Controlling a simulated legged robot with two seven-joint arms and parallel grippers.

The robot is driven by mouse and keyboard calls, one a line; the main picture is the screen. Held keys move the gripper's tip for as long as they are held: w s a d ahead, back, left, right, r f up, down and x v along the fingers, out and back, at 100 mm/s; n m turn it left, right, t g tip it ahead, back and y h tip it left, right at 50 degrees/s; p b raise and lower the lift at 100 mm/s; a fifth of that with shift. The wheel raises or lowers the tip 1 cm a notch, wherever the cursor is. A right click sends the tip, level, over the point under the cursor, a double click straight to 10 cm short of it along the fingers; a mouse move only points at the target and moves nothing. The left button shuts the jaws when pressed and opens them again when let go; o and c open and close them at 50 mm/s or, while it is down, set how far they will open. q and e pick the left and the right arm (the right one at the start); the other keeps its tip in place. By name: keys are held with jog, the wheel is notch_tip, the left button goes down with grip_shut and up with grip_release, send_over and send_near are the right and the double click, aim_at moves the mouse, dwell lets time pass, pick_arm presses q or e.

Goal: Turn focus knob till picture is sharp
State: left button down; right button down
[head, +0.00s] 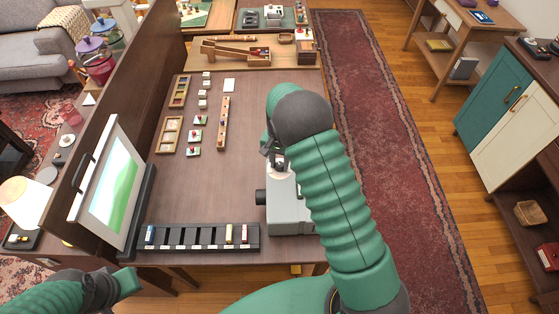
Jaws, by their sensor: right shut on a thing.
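The grey projector (288,212) stands at the right of the table, its dark lens (261,197) facing left toward the screen. The white-framed screen (112,188) at the left edge shows a picture of green hills and pale sky, with soft edges. My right gripper (271,150) is over the back of the projector and shut on what seems to be the focus knob; my own arm hides much of that spot. My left gripper (122,284) is low at the front left, away from the projector; its fingers are not clear.
A dark slotted tray (200,237) with several small coloured pieces lies along the front edge. Wooden frames (169,134) and small cards lie farther back. The table's middle (190,190) is clear. A dark partition (140,60) runs along the left side.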

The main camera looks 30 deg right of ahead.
aim_at(279, 165)
jog(key=shift+w+m, duration=0.1)
jog(key=shift+m, duration=0.5)
jog(key=c, duration=1.1)
grip_release()
jog(key=shift+o, duration=0.2)
notch_tip(279, 165, up, 17)
jog(key=shift+f, duration=0.15)
jog(key=s+a+f+n+t, duration=0.1)
jog(key=s+a+f+n, duration=0.2)
jog(key=s, duration=0.6)
jog(key=s+a+f+n+t, duration=0.1)
jog(key=s+a+f+n, duration=0.2)
jog(key=s+a+n, duration=0.5)
jog(key=shift+s+a+t, duration=0.2)
jog(key=shift+s+t, duration=0.1)
jog(key=shift+s, duration=0.4)
